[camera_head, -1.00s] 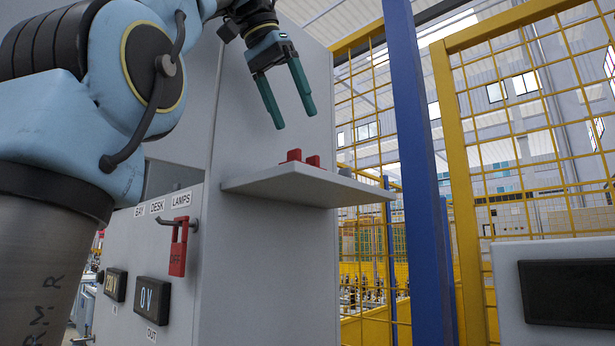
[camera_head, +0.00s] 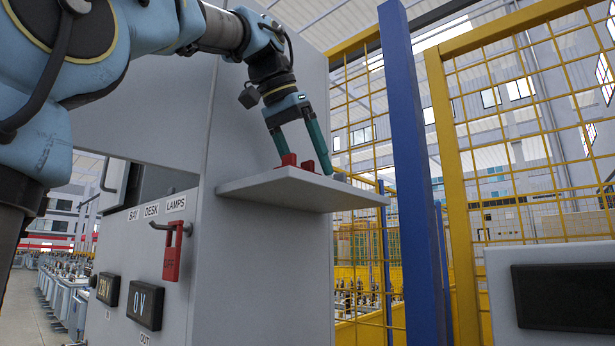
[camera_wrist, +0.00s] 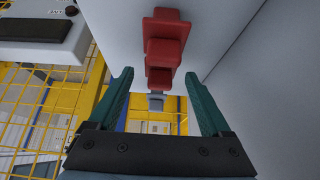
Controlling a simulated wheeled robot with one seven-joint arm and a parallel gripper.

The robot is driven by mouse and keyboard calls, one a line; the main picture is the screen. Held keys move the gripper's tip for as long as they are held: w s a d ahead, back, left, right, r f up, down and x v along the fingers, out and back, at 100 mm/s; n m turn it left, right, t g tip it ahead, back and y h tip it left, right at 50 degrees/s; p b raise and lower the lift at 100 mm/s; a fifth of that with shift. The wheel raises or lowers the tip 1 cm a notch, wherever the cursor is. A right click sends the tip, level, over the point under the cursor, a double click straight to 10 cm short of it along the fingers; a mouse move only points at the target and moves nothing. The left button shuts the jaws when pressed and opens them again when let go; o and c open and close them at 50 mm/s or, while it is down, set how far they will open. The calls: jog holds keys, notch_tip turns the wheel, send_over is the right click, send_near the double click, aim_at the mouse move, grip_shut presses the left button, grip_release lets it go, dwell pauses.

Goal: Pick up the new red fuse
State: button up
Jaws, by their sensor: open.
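The red fuse (camera_head: 289,160) lies on a small grey shelf (camera_head: 262,187) fixed to the cabinet wall. It shows as two red lumps in the head view, and I cannot tell whether they are one piece. In the wrist view the red fuse (camera_wrist: 164,52) is a stepped red shape running away from my gripper. My gripper (camera_head: 307,163) points down at the shelf with its green fingers apart, one on each side of the red shape. In the wrist view the open gripper (camera_wrist: 159,73) holds nothing. Whether a finger touches the fuse is unclear.
A small grey piece (camera_wrist: 156,102) sits beside the fuse, between the fingers in the wrist view. A red tag-like part (camera_head: 172,262) hangs on the cabinet front below a handle. A blue post (camera_head: 412,170) and yellow mesh fence (camera_head: 500,150) stand right of the shelf.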

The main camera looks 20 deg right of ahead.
jog(key=shift+d+f, duration=0.1)
jog(key=shift+f, duration=0.05)
grip_shut()
dwell(0.6)
